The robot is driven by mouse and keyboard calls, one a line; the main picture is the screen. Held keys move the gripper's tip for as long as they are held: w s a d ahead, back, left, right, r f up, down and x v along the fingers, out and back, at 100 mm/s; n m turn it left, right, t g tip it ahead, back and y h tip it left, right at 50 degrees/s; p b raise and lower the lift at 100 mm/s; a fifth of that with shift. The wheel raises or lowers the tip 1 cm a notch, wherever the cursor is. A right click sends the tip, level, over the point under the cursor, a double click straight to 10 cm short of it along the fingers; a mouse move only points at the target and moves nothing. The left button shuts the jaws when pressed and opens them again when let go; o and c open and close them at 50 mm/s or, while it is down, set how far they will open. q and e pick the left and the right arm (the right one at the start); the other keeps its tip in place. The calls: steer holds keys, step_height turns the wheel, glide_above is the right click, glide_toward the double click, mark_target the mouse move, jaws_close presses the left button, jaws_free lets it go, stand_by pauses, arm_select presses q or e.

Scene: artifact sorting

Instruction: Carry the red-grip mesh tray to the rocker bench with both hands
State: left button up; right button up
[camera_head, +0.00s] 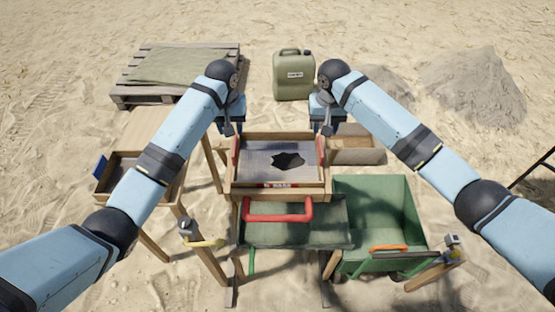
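The mesh tray (258,159) has a wooden frame, a grey mesh floor with a dark irregular patch, and a red grip on its left side (236,150) and right side (320,150). It is at the middle, over or on a wooden frame with a red loop handle (279,217), which may be the rocker bench; contact between them is unclear. My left gripper (229,129) is at the tray's far left corner, by the left grip. My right gripper (327,129) is at the far right corner, by the right grip. The fingers are too small to judge their opening.
A green trough (290,234) lies below the tray, with a green cart (375,200) to its right. A wooden table with a box (125,165) stands left. A pallet (150,98), a jerrycan (294,75) and sand heaps (475,85) are behind.

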mark_target(234, 145)
arm_select(q)
step_height(234, 145, down, 10)
steer(key=shift+f, duration=0.15)
arm_select(e)
step_height(234, 145, down, 10)
steer(key=shift+f, duration=0.1)
arm_select(q)
steer(key=shift+c, duration=0.4)
arm_select(e)
steer(key=shift+c, duration=0.4)
arm_select(q)
jaws_close()
arm_select(e)
jaws_close()
